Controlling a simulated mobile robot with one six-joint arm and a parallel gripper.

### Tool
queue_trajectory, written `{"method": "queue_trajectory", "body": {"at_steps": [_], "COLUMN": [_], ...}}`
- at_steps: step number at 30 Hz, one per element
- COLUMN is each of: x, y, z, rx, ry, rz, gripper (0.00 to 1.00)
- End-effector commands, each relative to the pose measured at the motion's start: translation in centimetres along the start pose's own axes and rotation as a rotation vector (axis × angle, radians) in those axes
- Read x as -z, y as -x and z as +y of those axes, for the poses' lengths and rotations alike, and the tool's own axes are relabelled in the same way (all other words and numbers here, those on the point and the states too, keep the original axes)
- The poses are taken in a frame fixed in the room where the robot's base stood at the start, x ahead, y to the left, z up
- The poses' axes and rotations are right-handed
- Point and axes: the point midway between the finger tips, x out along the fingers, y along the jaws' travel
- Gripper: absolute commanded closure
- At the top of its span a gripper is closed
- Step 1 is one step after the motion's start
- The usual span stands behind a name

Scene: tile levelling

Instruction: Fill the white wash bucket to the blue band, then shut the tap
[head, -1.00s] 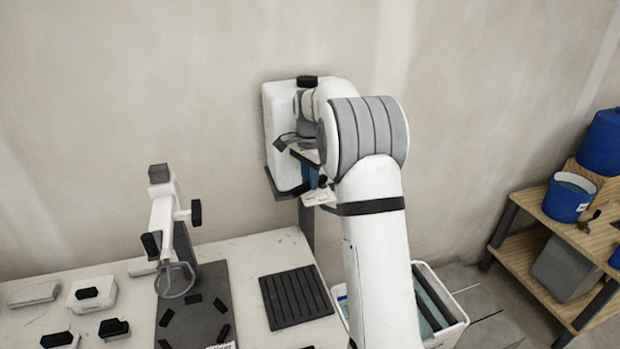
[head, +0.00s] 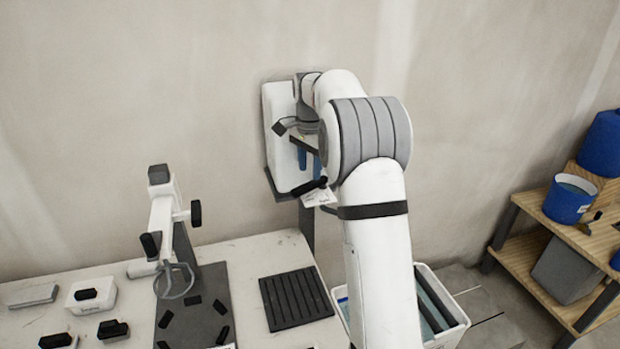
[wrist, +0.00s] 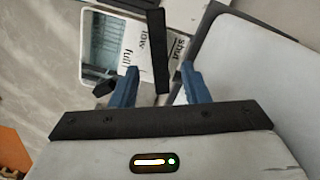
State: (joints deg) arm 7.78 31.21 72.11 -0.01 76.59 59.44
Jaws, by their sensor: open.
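The white wash bucket (head: 462,318) stands on the floor right of the table, partly behind my arm. Its inside looks blue-grey with dark bars; I cannot tell the water level or make out the band. It also shows in the wrist view (wrist: 88,68). The tap's black lever (head: 311,187) lies over a white label plate (head: 320,199) reading shut, low and full. My gripper (head: 309,164) is open, its blue fingers pointing down. In the wrist view the lever (wrist: 158,50) stands between the fingertips (wrist: 160,78); contact cannot be told. The spout is not clear.
A white wall panel (head: 277,130) stands behind my gripper. The table (head: 245,255) holds a ribbed dark mat (head: 296,298), a white stand with a ring (head: 162,215) and small black-topped blocks. A wooden shelf (head: 520,205) with blue buckets (head: 570,199) is at the right.

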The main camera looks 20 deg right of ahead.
Motion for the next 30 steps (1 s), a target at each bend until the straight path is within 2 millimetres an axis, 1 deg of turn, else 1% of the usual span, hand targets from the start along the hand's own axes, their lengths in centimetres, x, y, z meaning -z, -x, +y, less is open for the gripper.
{"method": "queue_trajectory", "body": {"at_steps": [3,7,10,17,18,20,23,26,30], "x": [0.0,0.0,0.0,0.1,0.1,0.0,-0.4,-1.4,-3.6], "y": [1.9,3.2,3.6,3.7,3.7,3.5,2.6,0.9,-1.4], "z": [-0.1,0.0,0.0,0.0,0.0,0.2,0.9,2.2,4.6], "rx": [0.002,0.000,0.000,0.000,0.000,0.001,0.013,0.042,0.124], "ry": [0.000,0.000,0.000,-0.001,-0.001,-0.003,-0.017,-0.050,-0.130], "rz": [0.001,0.000,0.000,0.000,-0.001,-0.009,-0.059,-0.167,-0.377], "gripper": [0.58,0.58,0.58,0.58,0.61,0.66,0.75,0.83,0.94]}}
